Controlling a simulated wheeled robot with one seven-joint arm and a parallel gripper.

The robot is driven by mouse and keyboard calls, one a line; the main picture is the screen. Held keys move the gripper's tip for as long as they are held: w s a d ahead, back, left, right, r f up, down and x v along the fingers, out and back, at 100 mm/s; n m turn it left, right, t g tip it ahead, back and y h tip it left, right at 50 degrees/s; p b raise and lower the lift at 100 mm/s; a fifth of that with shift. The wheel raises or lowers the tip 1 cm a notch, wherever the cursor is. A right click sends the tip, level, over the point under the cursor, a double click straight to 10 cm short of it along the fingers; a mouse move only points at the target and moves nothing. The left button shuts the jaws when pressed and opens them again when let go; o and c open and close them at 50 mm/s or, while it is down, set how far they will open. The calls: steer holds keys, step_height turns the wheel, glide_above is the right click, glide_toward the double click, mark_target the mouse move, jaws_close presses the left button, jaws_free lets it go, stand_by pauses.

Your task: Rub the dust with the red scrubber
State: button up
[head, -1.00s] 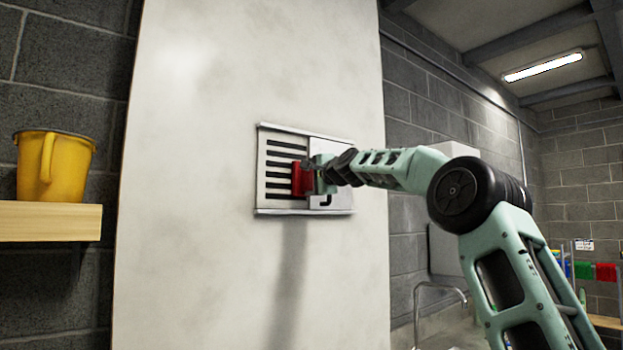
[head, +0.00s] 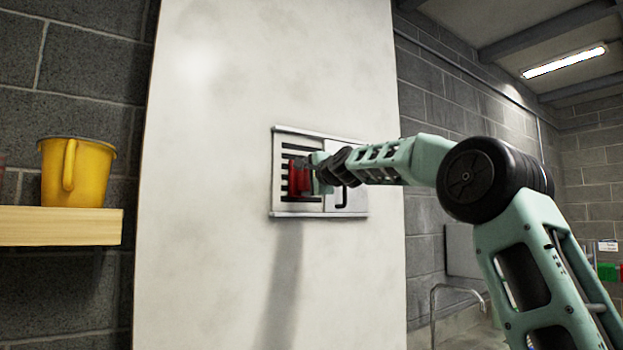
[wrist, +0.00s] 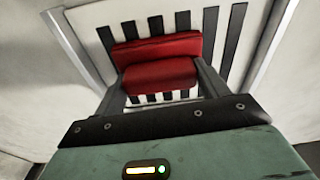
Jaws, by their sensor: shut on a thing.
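The red scrubber (head: 300,178) is held in front of the slotted vent on the white wall panel. In the wrist view the red scrubber (wrist: 160,72) sits between my two fingers, its far face against or very near the vent slats. My gripper (head: 312,176) is shut on it; it also fills the lower part of the wrist view (wrist: 158,88). The vent (head: 283,208) has dark slots and a metal frame, with a sliding cover (head: 352,197) with a dark handle on its right side. I cannot make out dust on the slats; faint grey smudges show on the panel (head: 220,200).
A yellow pitcher (head: 88,172) stands on a wooden shelf (head: 60,227) at the left. A tap (head: 450,290) is at the lower right behind my arm. The panel around the vent is clear.

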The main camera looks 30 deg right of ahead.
steer(key=shift+r, duration=0.1)
steer(key=d+b, duration=0.1)
steer(key=d, duration=0.6)
steer(key=shift+d, duration=0.3)
stand_by(0.3)
steer(key=shift+a, duration=0.1)
steer(key=shift+a, duration=3.75)
